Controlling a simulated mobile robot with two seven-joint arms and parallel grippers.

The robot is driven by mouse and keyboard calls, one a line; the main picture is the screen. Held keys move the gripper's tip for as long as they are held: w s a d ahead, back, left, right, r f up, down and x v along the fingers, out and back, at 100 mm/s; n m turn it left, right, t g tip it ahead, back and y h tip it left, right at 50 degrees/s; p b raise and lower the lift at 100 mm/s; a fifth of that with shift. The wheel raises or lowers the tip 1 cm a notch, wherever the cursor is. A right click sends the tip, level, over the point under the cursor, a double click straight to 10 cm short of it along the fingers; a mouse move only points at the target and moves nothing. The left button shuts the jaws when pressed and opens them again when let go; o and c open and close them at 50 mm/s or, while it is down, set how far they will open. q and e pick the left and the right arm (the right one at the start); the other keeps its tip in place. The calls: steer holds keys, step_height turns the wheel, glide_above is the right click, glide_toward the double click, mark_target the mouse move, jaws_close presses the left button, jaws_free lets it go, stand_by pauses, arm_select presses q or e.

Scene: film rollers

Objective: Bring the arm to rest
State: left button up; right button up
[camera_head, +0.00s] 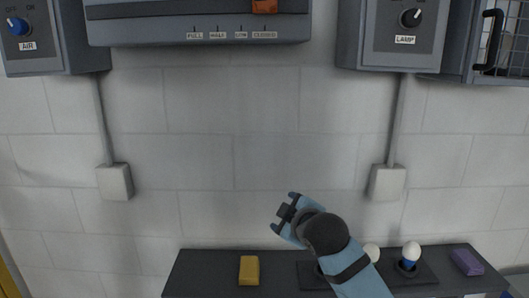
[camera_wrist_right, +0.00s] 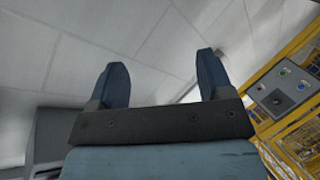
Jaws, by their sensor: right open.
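My right arm (camera_head: 345,262) comes in from the bottom right of the head view, a light-blue arm with dark joints. Its gripper (camera_head: 283,212) is raised in front of the pale block wall, above the dark shelf (camera_head: 210,274), and points up and left. In the right wrist view the two blue fingers (camera_wrist_right: 162,65) stand apart with nothing between them. My left gripper is not in view.
On the shelf are a yellow block (camera_head: 249,270), a purple block (camera_head: 466,262) and a white-topped, blue-banded piece (camera_head: 411,252) in a dark holder. My arm partly hides another white top (camera_head: 371,252). Above hang the AIR box (camera_head: 30,58), slider panel (camera_head: 200,22) and LAMP box (camera_head: 400,50).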

steer(key=s+d+f+m, duration=0.2)
steer(key=s+f, duration=0.2)
steer(key=f, duration=0.4)
steer(key=s+d+f+m+g, duration=0.15)
steer(key=s+f, duration=0.25)
steer(key=f, duration=0.5)
steer(key=s+d+f+m, duration=0.2)
steer(key=s+d+f, duration=0.15)
steer(key=f, duration=0.45)
steer(key=s+d+f+m, duration=0.2)
steer(key=s+f, duration=0.5)
steer(key=s, duration=0.4)
steer(key=s+d+f+m+h, duration=0.1)
steer(key=s+d+f+m, duration=0.2)
steer(key=s+d+f, duration=0.2)
steer(key=s+f+g, duration=0.1)
steer(key=s+f, duration=0.2)
steer(key=s, duration=0.3)
steer(key=shift+d+h, duration=0.25)
steer(key=shift+h, duration=0.05)
